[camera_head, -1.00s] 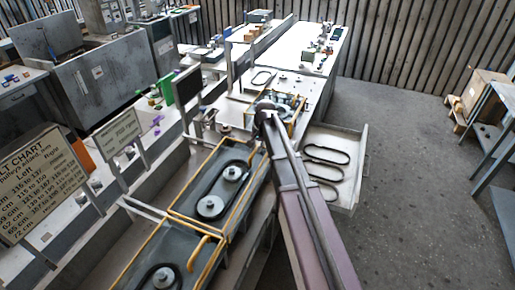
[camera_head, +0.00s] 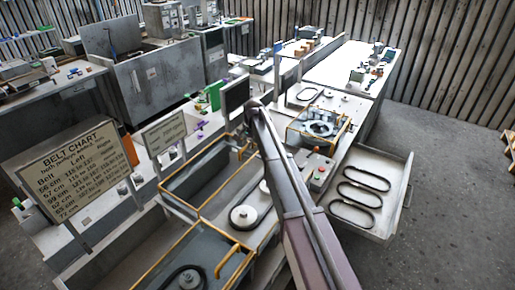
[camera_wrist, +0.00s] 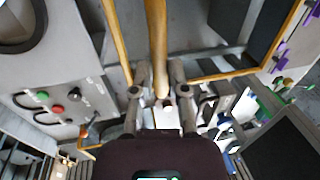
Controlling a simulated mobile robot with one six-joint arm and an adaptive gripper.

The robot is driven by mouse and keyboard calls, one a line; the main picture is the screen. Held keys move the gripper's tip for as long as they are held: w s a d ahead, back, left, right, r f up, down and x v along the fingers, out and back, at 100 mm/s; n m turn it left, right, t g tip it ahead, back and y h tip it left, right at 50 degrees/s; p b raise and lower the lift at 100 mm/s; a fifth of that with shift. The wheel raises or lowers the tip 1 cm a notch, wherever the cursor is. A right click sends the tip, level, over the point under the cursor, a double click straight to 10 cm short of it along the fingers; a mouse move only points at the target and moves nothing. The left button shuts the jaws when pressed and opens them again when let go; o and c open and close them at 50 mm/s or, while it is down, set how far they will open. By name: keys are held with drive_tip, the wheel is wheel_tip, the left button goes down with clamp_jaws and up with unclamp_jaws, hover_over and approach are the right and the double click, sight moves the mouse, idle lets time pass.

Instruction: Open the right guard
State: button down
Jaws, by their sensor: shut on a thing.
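The right guard (camera_head: 180,195), a yellow-edged dark frame, appears raised and tilted off its bay in the head view. A pale pulley (camera_head: 243,217) shows uncovered beside it. The guard's yellow handle (camera_wrist: 157,45) runs down the middle of the wrist view to my gripper (camera_wrist: 160,90). My gripper is shut on this handle, with one finger on each side. In the head view my arm hides most of the gripper. The left guard (camera_head: 150,283) lies over its bay at the bottom, with its own yellow handle (camera_head: 228,262).
A control panel with buttons (camera_head: 318,172) is right of my arm; it also shows in the wrist view (camera_wrist: 58,108). A tray with several belts (camera_head: 385,225) juts out at right. A dark monitor (camera_head: 235,97) and sign boards (camera_head: 75,165) stand left. Floor at right is clear.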

drive_tip(key=shift+w+a, duration=0.25)
drive_tip(key=shift+a, duration=0.05)
drive_tip(key=c, duration=0.6)
unclamp_jaws()
drive_tip(key=shift+a, duration=0.15)
drive_tip(key=shift+c, duration=0.2)
drive_tip(key=shift+r, duration=0.15)
wheel_tip(320, 180, up, 10)
drive_tip(key=p, duration=1)
drive_tip(key=shift+s+d, duration=0.15)
drive_tip(key=shift+d, duration=0.05)
